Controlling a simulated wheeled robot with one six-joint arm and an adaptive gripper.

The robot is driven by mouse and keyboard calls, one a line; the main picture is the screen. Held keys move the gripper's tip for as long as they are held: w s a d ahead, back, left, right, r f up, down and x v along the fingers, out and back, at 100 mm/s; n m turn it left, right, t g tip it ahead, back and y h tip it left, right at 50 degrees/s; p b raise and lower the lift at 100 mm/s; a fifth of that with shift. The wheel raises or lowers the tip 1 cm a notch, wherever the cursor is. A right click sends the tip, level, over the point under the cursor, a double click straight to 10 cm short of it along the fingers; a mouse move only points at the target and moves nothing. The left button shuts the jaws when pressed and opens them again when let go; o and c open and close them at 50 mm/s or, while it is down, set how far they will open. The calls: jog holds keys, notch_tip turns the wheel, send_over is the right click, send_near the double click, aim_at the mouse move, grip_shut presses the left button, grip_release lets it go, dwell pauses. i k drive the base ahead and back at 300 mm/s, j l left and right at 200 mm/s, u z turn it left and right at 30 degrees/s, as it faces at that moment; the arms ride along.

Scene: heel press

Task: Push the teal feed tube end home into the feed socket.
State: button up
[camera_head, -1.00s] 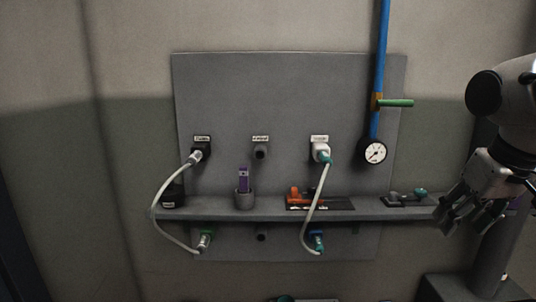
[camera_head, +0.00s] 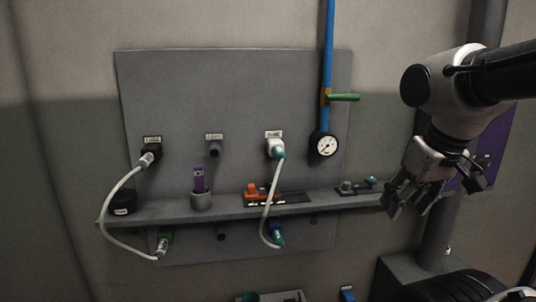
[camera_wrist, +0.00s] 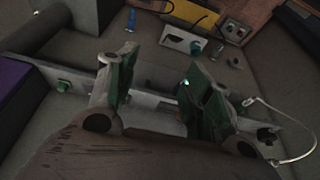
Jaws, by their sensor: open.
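In the head view a pale tube has a teal end (camera_head: 280,153) at the white upper socket (camera_head: 274,140) on the grey panel. The labels are too small to read, so I cannot tell which socket is the feed socket, nor how deep either end sits. My gripper (camera_head: 412,192) is open and empty, at the right end of the shelf, well right of both teal ends. The wrist view shows its green-padded fingers (camera_wrist: 160,84) spread apart.
A second pale tube (camera_head: 112,197) loops at the panel's left. The shelf (camera_head: 225,212) carries a cup (camera_head: 200,201) with a purple item and an orange tool (camera_head: 255,193). A blue pipe (camera_head: 327,60) with a green lever (camera_head: 344,97) and a gauge (camera_head: 324,145) stand at right.

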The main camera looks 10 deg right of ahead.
aim_at(280, 156)
jog(key=k+j+z, duration=0.15)
jog(key=j, duration=0.25)
jog(key=j+z, duration=0.2)
jog(key=j, duration=0.25)
jog(key=k+j+z, duration=0.15)
jog(key=j, duration=0.2)
jog(key=k+j+z, duration=0.15)
jog(key=j, duration=0.2)
